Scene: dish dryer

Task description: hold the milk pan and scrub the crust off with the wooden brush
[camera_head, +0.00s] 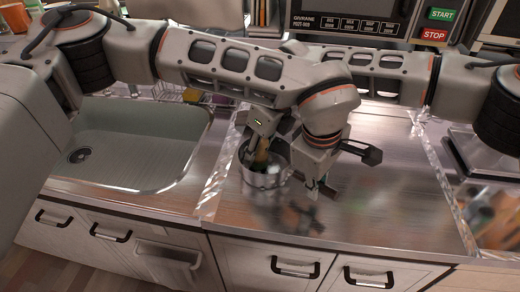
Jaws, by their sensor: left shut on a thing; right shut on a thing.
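The milk pan (262,179) is a shiny metal pot standing upright on the steel counter, right of the sink. My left gripper (317,186) is low beside the pan's right side, shut on the pan; the exact grip is partly hidden by its own wrist. My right gripper (260,143) reaches down from behind the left arm, over the pan, and is shut on the wooden brush (262,152). The tan brush points down into the pan; its lower end is hidden by the pan wall. The crust cannot be made out.
A wide sink (130,145) lies to the left, with a wire rack (165,92) behind it. An appliance with START and STOP buttons (434,34) stands at the back right. The counter (390,215) is clear to the right of the pan. My arms cross above the pan.

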